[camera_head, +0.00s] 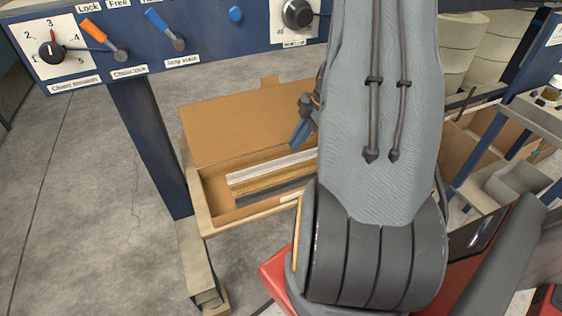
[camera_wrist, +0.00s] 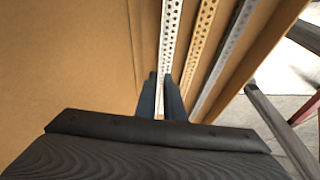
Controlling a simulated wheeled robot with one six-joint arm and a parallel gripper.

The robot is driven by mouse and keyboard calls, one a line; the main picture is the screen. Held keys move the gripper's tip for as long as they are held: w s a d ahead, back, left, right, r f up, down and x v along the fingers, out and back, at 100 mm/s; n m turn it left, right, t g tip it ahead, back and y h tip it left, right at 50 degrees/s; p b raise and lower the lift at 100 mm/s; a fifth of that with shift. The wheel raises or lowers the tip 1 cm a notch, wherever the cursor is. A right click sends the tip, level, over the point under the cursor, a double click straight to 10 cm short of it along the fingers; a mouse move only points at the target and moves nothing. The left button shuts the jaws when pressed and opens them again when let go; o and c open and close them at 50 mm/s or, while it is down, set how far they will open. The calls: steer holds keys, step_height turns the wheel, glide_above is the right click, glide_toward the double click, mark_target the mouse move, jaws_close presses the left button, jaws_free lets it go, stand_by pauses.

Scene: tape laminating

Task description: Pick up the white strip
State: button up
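The white strip (camera_head: 262,168) lies lengthwise in an open cardboard box, at the back of a row of strips. In the wrist view the white strip (camera_wrist: 170,38) runs down to the gap between my fingers. My gripper (camera_head: 299,134) hangs over the box with its blue fingers pointing down, above the strips in the head view. In the wrist view my gripper (camera_wrist: 162,95) has its two fingers apart, one on each side of the strip's line. Contact with the strip cannot be made out. My arm hides the right end of the strips in the head view.
A tan strip (camera_wrist: 199,45) and a grey strip (camera_wrist: 229,52) lie beside the white one. The cardboard box (camera_head: 215,130) has a raised back flap. A blue control panel (camera_head: 195,50) with knobs and a blue post (camera_head: 150,145) stand close by.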

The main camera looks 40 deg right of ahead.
mark_target(284, 158)
steer(key=x, duration=0.4)
steer(key=b+x, duration=0.1)
steer(key=x, duration=0.1)
steer(key=shift+w+a, duration=0.2)
steer(key=shift+a, duration=0.2)
jaws_close()
steer(key=shift+s+r, duration=0.1)
steer(key=shift+r, duration=0.05)
